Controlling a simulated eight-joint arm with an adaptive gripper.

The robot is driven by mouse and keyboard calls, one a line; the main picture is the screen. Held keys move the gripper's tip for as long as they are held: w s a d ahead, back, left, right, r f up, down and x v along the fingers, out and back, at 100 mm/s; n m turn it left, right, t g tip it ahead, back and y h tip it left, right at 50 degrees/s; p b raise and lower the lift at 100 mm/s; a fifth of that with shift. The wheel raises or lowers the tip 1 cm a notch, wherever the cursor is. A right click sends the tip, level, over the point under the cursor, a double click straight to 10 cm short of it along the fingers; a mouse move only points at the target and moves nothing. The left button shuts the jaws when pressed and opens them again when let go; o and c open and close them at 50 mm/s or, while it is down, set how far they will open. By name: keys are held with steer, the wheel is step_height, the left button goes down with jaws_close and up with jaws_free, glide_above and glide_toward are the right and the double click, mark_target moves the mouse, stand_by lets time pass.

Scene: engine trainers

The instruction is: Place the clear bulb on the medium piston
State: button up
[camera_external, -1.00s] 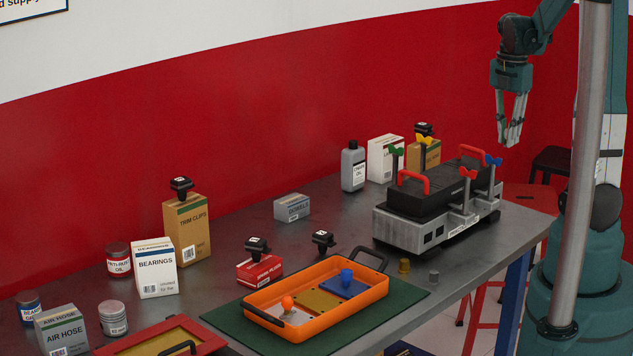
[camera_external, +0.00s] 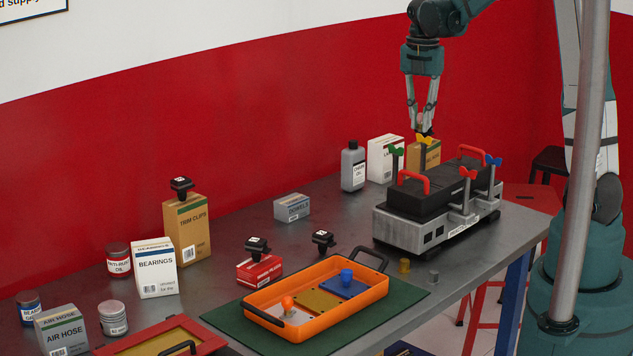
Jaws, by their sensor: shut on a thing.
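My gripper (camera_external: 421,124) points down above the far right of the bench, in front of the red wall. Its fingers are shut on a small pale thing that looks like the clear bulb (camera_external: 421,119), though it is very small here. The fingertips overlap in the picture with a black piece on the tan box (camera_external: 425,154); I cannot tell if they touch it.
A grey engine model (camera_external: 406,231) with red handles and coloured wing knobs stands below my gripper. An orange tray (camera_external: 262,319) with orange and blue knobs lies on a green mat (camera_external: 353,325). Bottles and boxes line the back. A grey post (camera_external: 581,170) stands at right.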

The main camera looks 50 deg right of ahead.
steer(key=w+a+n, duration=0.2)
steer(key=w+a, duration=0.7)
steer(key=a, duration=0.2)
steer(key=w+a+n+p, duration=0.15)
steer(key=w+a, duration=0.35)
steer(key=a, duration=0.7)
steer(key=w+a+n, duration=0.2)
steer(key=w+a, duration=0.3)
steer(key=a, duration=0.6)
steer(key=n+p, duration=0.2)
steer(key=n, duration=0.4)
glide_above(111, 306)
step_height(111, 306, down, 3)
step_height(111, 306, down, 5)
steer(key=shift+a, duration=0.1)
steer(key=shift+f, duration=0.1)
steer(key=shift+f, duration=3.05)
